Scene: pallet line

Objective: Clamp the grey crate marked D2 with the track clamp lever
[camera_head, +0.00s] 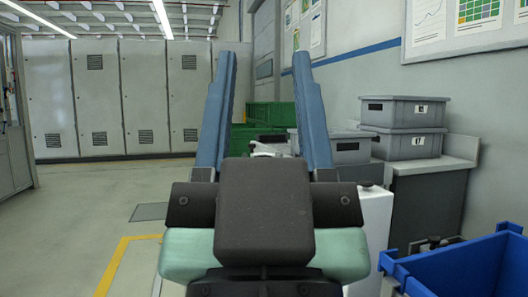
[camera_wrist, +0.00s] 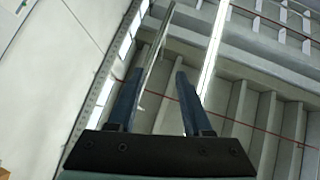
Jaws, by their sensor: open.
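My gripper (camera_head: 265,58) is open and empty, its two blue fingers pointing up in the middle of the head view. It also shows in the wrist view (camera_wrist: 159,72), with nothing between the fingers. Two grey crates are stacked on the bench at the right: an upper one (camera_head: 400,113) and a lower one (camera_head: 393,145). Both bear small white labels that I cannot read surely. Another grey crate (camera_head: 352,150) is partly hidden behind my right finger. I cannot tell which crate is D2. I cannot make out the track clamp lever.
A blue bin (camera_head: 470,268) stands at the lower right. Green crates (camera_head: 268,113) stand farther back between my fingers. Grey cabinets (camera_head: 100,95) line the back left. The floor (camera_head: 75,215) at left is clear, with a yellow line. The wrist view shows ceiling beams.

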